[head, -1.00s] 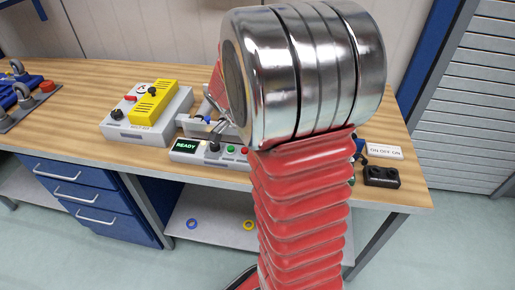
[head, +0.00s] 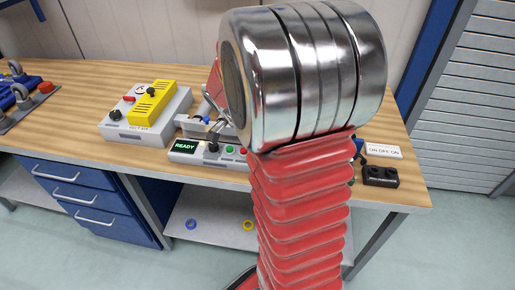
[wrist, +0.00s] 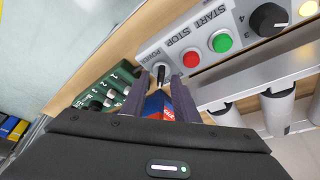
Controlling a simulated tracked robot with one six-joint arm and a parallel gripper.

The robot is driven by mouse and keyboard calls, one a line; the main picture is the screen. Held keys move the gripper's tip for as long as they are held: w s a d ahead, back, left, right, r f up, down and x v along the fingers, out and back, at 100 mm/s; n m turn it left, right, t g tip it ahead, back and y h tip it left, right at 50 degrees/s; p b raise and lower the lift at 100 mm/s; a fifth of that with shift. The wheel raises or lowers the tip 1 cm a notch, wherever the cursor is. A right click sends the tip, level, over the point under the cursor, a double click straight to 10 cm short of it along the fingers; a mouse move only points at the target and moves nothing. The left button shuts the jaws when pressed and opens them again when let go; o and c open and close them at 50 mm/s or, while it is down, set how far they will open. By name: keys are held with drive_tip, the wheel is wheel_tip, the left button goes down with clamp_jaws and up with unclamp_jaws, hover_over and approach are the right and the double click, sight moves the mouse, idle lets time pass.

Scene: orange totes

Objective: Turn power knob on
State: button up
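The power knob (wrist: 161,73) is a small dark handle at the POWER label on the light grey panel (wrist: 205,72), seen in the wrist view. My gripper (wrist: 160,79) is open, with one finger on each side of the knob. I cannot tell whether the fingers touch it. In the head view the panel (head: 207,160) sits near the bench's front edge with a lit READY display (head: 184,146). My arm hides part of the panel and most of my gripper there.
A red STOP button (wrist: 191,58) and green START button (wrist: 222,42) lie right beside the knob, then a black dial (wrist: 268,18). A grey box with a yellow block (head: 153,102) stands left. A white switch box (head: 383,151) and black box (head: 380,176) are right.

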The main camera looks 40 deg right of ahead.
drive_tip(key=v, duration=1.3)
drive_tip(key=shift+a+r, duration=0.1)
drive_tip(key=s+a+n+t+y, duration=0.1)
drive_tip(key=s+a+n+t, duration=0.1)
drive_tip(key=a+n, duration=0.4)
drive_tip(key=s+a+n+t+y, duration=0.2)
drive_tip(key=s+a+n, duration=0.3)
drive_tip(key=a+n, duration=0.2)
drive_tip(key=s+a+r+n+t+y, duration=0.1)
drive_tip(key=s+a+n, duration=0.3)
drive_tip(key=a, duration=0.5)
drive_tip(key=n+t, duration=0.1)
drive_tip(key=n, duration=0.1)
drive_tip(key=shift+s+n, duration=0.25)
drive_tip(key=shift+n, duration=0.05)
drive_tip(key=shift+r, duration=0.1)
